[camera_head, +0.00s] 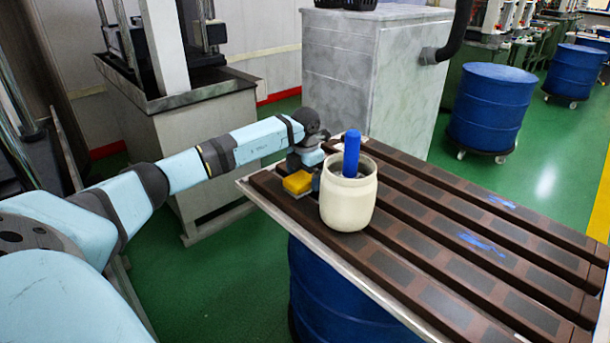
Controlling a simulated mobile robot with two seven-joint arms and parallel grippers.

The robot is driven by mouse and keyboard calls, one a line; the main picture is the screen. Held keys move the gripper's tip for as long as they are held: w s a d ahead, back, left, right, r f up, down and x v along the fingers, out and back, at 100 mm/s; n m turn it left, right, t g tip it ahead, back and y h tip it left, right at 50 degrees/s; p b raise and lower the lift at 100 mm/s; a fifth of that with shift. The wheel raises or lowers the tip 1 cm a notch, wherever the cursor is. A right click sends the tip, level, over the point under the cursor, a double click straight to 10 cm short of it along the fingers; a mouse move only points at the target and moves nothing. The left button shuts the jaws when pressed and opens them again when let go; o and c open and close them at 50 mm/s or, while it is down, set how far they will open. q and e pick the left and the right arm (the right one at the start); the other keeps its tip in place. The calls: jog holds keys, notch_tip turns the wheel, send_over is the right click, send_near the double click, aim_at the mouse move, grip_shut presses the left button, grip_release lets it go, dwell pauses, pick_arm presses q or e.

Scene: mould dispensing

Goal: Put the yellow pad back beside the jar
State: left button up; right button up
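The cream jar (348,205) stands upright on the dark slatted table (440,250) near its left end, with a blue-handled tool (351,152) sticking up out of it. The yellow pad (297,183) is just left of the jar, at the table's left edge. My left gripper (306,178) reaches in from the left and is right at the pad, behind and beside the jar. Its fingers are small and partly hidden, so I cannot tell whether they grip the pad, or whether the pad rests on the slats. My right gripper is not in view.
A blue drum (325,295) is under the table. A grey cabinet (370,75) stands behind it and a machine base (195,130) at the back left. More blue drums (490,108) stand at the right. The slats right of the jar are clear apart from blue smears.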

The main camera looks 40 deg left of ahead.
aim_at(305, 175)
pick_arm(q)
jog(key=shift+r, duration=0.35)
notch_tip(305, 175, up, 12)
jog(key=p, duration=0.2)
jog(key=shift+p, duration=0.35)
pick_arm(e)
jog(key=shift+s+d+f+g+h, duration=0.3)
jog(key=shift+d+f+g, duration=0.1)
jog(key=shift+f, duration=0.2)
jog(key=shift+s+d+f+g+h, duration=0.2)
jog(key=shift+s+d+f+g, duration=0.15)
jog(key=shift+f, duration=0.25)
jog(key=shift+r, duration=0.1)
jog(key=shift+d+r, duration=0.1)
